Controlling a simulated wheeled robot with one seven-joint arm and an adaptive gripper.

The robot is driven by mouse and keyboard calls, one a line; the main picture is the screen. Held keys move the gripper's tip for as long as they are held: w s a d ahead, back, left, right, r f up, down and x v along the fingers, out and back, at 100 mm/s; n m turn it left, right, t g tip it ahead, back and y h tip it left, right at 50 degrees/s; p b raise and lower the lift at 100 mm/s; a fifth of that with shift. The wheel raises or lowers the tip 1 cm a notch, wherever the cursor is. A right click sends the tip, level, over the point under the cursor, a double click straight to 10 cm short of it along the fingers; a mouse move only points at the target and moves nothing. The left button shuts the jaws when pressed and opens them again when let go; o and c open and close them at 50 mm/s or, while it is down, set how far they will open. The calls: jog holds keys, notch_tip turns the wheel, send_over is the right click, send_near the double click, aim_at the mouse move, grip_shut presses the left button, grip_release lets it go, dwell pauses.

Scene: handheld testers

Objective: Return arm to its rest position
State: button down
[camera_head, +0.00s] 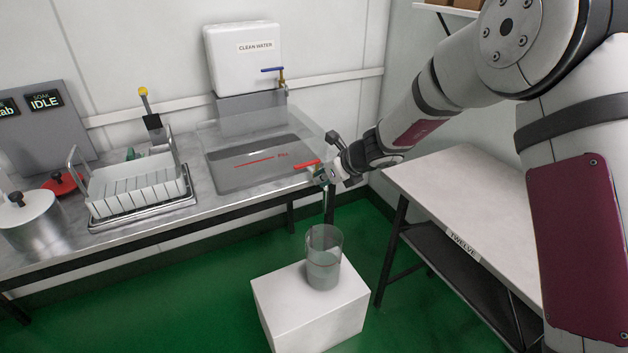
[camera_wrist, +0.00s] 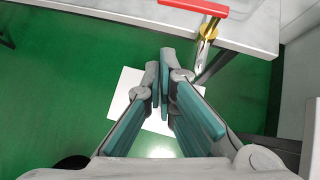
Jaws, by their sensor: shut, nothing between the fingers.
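My gripper (camera_head: 324,175) is at the right end of the bench, beside a tap with a red handle (camera_head: 306,165). The wrist view shows the closed fingers (camera_wrist: 159,62) with nothing between them, apart from the red handle (camera_wrist: 194,6) and brass tap (camera_wrist: 208,30) at upper right. My arm reaches in from the right. A clear glass vessel (camera_head: 323,262) stands upright on a white block (camera_head: 305,310) below the gripper, with clear liquid in its lower part. A thin vertical streak shows above it. The fingers largely hide the vessel in the wrist view.
A metal bench (camera_head: 160,222) holds a clear-walled basin (camera_head: 225,180), a rack of white plates (camera_head: 135,190) and a lidded pot (camera_head: 35,222). A side table (camera_head: 470,190) stands at right. Green floor (camera_head: 215,290) lies open.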

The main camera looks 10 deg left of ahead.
jog(key=s+d+r+n+p, duration=0.3)
jog(key=s+d+r+n, duration=0.3)
jog(key=s+r, duration=0.5)
jog(key=s+d+r+n+p, duration=0.2)
jog(key=s+d+r+n, duration=0.4)
jog(key=s+r, duration=0.45)
jog(key=s+d+r+n+h+p, duration=0.3)
jog(key=s+d+n, duration=0.3)
jog(key=s+d, duration=0.3)
jog(key=s+d+r+n+g+h+p, duration=0.1)
jog(key=s+d+r+n+h+p, duration=0.2)
jog(key=s+d+n, duration=0.4)
jog(key=s+d+r+h, duration=0.1)
jog(key=s+d+r, duration=0.1)
jog(key=s, duration=0.7)
jog(key=shift+d, duration=0.55)
